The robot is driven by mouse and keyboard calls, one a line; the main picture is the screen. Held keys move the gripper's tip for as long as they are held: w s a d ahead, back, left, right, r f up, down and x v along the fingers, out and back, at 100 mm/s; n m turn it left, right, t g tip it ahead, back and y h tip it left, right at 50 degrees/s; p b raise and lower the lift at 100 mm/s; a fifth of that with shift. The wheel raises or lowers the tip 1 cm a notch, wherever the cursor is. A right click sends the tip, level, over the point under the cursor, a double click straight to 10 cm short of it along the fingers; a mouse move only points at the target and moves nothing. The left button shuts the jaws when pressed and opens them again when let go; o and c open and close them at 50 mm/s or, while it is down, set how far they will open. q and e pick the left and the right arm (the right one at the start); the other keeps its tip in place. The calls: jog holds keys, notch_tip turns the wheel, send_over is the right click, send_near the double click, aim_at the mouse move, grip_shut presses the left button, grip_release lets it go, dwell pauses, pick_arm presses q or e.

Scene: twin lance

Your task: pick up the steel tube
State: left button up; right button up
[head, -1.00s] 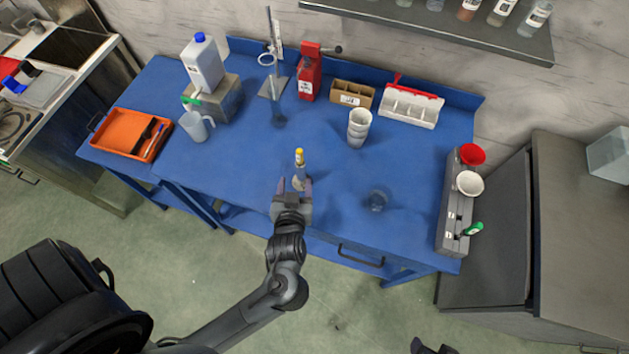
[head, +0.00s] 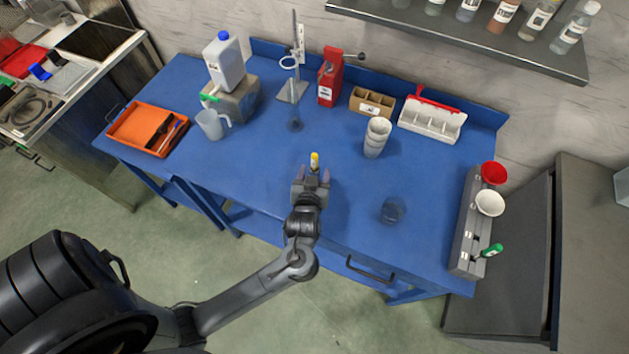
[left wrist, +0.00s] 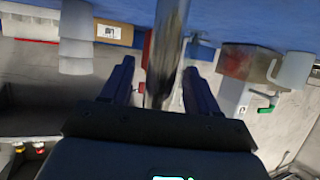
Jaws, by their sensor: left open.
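The steel tube stands upright on the blue table, and its yellow top (head: 314,159) shows just beyond my left gripper in the head view. In the left wrist view the shiny tube (left wrist: 168,50) runs between the two fingers. My left gripper (head: 312,174) is open, with one finger on each side of the tube and a gap on both sides. The tube's lower part is hidden behind the gripper in the head view. My right gripper is not in view.
A ring stand (head: 294,88) is farther back. A grey rack (head: 466,235) lines the right edge. The table left of the gripper is clear.

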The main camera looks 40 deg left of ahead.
pick_arm(q)
jog(key=shift+x, duration=1.15)
jog(key=shift+c, duration=0.3)
jog(key=c, duration=1)
jog(key=shift+s+r, duration=0.1)
